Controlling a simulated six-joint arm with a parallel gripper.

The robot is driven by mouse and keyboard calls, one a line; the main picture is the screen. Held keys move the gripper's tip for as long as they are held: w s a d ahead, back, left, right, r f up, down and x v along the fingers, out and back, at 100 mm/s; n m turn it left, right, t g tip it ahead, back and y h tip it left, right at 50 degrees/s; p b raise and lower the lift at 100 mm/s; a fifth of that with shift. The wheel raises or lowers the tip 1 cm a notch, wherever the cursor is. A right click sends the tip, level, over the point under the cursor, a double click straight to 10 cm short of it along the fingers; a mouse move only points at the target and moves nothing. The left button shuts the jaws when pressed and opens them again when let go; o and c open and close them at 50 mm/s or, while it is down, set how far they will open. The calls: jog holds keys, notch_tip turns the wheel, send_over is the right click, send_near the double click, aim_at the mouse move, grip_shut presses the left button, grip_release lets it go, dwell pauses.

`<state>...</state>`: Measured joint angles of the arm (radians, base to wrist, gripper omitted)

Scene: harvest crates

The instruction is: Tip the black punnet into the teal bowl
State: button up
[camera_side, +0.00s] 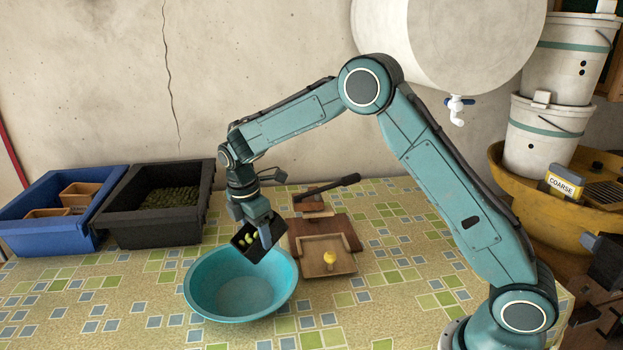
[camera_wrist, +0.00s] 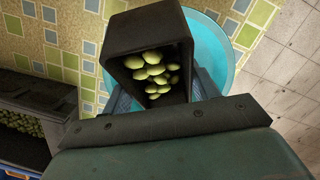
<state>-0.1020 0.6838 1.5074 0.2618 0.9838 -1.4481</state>
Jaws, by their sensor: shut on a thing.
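The black punnet (camera_side: 242,238) is held by my gripper (camera_side: 256,232) over the back rim of the teal bowl (camera_side: 203,301). The punnet is tilted in the side view, with yellow-green fruit showing inside. In the wrist view I look into the black punnet (camera_wrist: 119,60); several pale green fruits lie in it. My gripper is shut on the punnet, with its fingers partly hidden. The teal bowl (camera_wrist: 215,75) shows behind and beside the punnet in the wrist view. The bowl stands on the tiled table, and I see no fruit in the visible part of its inside.
A black crate (camera_side: 158,237) of small green produce and a blue crate (camera_side: 45,246) with brown boxes stand at the left. A wooden tray (camera_side: 320,267) with a yellow piece sits right of the bowl. The table front left is clear.

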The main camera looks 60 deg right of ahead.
jog(key=shift+w+a+f+g+h, duration=0.1)
jog(key=shift+a+f+g+h, duration=0.15)
jog(key=shift+h, duration=0.5)
jog(key=shift+a+f+g+h, duration=0.15)
jog(key=shift+f+h, duration=0.2)
jog(key=shift+h, duration=0.4)
jog(key=shift+w+a+f+h, duration=0.1)
jog(key=shift+a+f+h, duration=0.15)
jog(key=shift+h, duration=0.45)
jog(key=shift+a+f+g+h, duration=0.1)
jog(key=shift+a+g+h, duration=0.2)
jog(key=shift+h, duration=0.7)
